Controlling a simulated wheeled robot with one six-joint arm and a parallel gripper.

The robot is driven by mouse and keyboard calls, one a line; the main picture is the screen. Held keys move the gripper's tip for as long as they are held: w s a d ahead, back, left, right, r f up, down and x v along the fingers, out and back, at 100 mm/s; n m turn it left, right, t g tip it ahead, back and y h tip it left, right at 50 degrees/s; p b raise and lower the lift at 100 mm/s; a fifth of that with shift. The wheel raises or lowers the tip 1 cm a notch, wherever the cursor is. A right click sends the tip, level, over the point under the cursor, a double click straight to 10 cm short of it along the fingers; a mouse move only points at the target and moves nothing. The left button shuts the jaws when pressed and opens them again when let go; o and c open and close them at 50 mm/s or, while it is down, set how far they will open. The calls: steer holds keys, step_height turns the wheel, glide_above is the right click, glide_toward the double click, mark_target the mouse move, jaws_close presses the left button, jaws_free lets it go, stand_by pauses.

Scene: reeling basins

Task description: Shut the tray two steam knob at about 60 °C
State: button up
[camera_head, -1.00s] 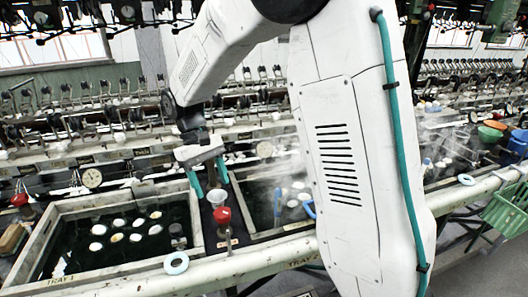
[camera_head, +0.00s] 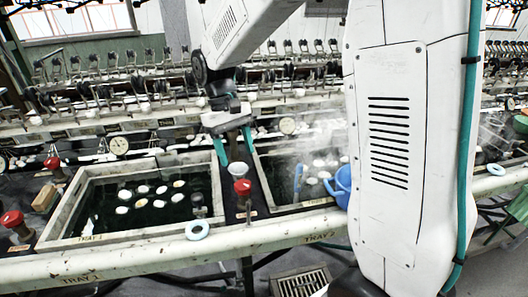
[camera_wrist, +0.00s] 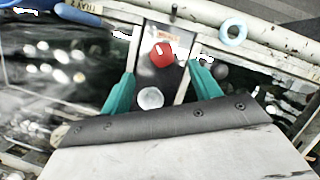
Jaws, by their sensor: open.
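A red knob (camera_head: 242,187) stands on the narrow dark panel between two basins, beside the TRAY 2 basin (camera_head: 270,205); it also shows in the wrist view (camera_wrist: 162,54). Its pointer and marks are too small to read. My gripper (camera_head: 236,155) is open and empty, its teal fingers above and behind the knob, apart from it. In the wrist view the fingers (camera_wrist: 161,72) straddle the panel, with the knob just beyond their tips. A round dial (camera_head: 287,126) stands behind the TRAY 2 basin; its reading is not legible. Steam rises over that basin.
A small white cup (camera_head: 239,171) sits just behind the knob. The TRAY 1 basin (camera_head: 140,232) holds white cocoons. A pale ring (camera_head: 197,230) lies on the front rail. A blue jug (camera_head: 342,186) stands at right. Other red knobs (camera_head: 12,219) are at left.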

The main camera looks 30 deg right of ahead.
mark_target(243, 183)
steer(key=s+n+t, duration=0.1)
steer(key=f+n+t, duration=0.1)
steer(key=n, duration=0.1)
steer(key=s+n+t, duration=0.1)
steer(key=n, duration=0.1)
steer(key=shift+s+d+f+t+y, duration=0.15)
steer(key=shift+s+f+t+y, duration=0.05)
steer(key=shift+s+t+y, duration=0.15)
steer(key=shift+w+f+n, duration=0.15)
steer(key=shift+w+n, duration=0.05)
steer(key=shift+n, duration=0.2)
step_height(243, 183, down, 8)
steer(key=shift+r, duration=0.25)
steer(key=c, duration=1)
